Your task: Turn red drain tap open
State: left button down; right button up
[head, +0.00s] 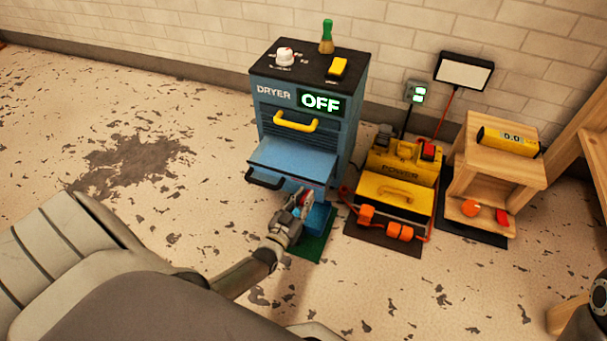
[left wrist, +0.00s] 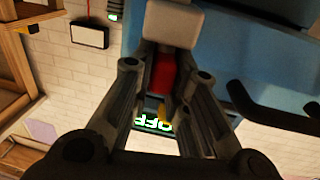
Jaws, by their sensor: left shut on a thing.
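The blue dryer cabinet (head: 266,125) stands against the wall, with a green OFF display (head: 320,104) that also shows upside down in the left wrist view (left wrist: 154,122). My left gripper (head: 299,203) is low at the cabinet's front, below the pulled-out blue drawer (head: 290,157). In the left wrist view, its fingers (left wrist: 163,75) are shut on the red drain tap (left wrist: 162,74), which is partly hidden between them. A bit of the red tap shows in the head view (head: 307,197). A blue container (head: 318,217) sits just below on a green mat (head: 314,247).
A yellow power unit (head: 400,185) with orange plugs on a cable stands right of the dryer. A wooden stand (head: 490,180) with a yellow 0.0 meter (head: 508,141) is farther right. The floor at left is clear.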

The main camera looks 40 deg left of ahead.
pick_arm(q)
jog(key=c, duration=1.7)
grip_release()
jog(key=shift+s+d, duration=0.25)
jog(key=shift+s, duration=1.6)
jog(key=shift+s+d, duration=0.2)
jog(key=shift+s, duration=1.65)
